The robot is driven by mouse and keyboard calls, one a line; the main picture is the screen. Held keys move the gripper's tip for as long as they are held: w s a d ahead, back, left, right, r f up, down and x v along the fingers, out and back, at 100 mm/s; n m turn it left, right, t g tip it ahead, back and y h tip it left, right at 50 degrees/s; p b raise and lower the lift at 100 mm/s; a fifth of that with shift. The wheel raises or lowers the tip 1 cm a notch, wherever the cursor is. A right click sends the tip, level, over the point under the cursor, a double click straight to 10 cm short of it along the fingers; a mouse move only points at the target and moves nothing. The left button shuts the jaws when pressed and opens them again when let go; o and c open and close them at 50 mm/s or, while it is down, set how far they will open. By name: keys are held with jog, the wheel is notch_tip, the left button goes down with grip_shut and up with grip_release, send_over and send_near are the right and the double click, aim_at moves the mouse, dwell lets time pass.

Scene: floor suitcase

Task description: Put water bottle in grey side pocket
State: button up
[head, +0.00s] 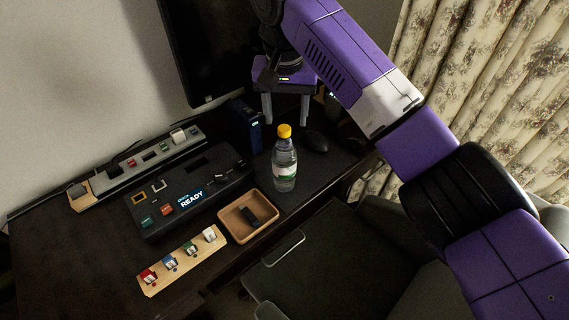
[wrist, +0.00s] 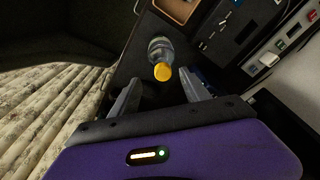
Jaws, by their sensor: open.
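A clear water bottle (head: 284,165) with a yellow cap and a pale green-white label stands upright on the dark desk. In the wrist view the bottle (wrist: 160,50) shows from above, beyond the fingertips and between their lines. My gripper (head: 286,120) is open and empty, its fingers pointing down behind and above the bottle in the head view. In the wrist view my gripper (wrist: 161,90) has its two fingers wide apart, touching nothing. I cannot make out a grey side pocket for certain; a dark grey-green padded item (head: 340,260) stands in front of the desk.
A wooden tray (head: 232,232) with a small black object lies left of the bottle. A black device reading READY (head: 190,192), a wooden strip with coloured blocks (head: 180,262) and a black mouse (head: 316,141) are on the desk. A monitor and wall stand behind; a curtain (head: 480,80) hangs at right.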

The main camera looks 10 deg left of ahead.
aim_at(284, 128)
jog(key=shift+w+a+f, duration=0.1)
jog(key=shift+w+f, duration=0.1)
jog(key=shift+f, duration=0.8)
jog(key=shift+w+a+f, duration=0.1)
jog(key=shift+w+f, duration=0.05)
jog(key=shift+f, duration=0.9)
jog(key=shift+w+a+f, duration=0.1)
jog(key=shift+w+f, duration=0.1)
jog(key=shift+f, duration=0.8)
grip_shut()
jog(key=shift+r, duration=0.1)
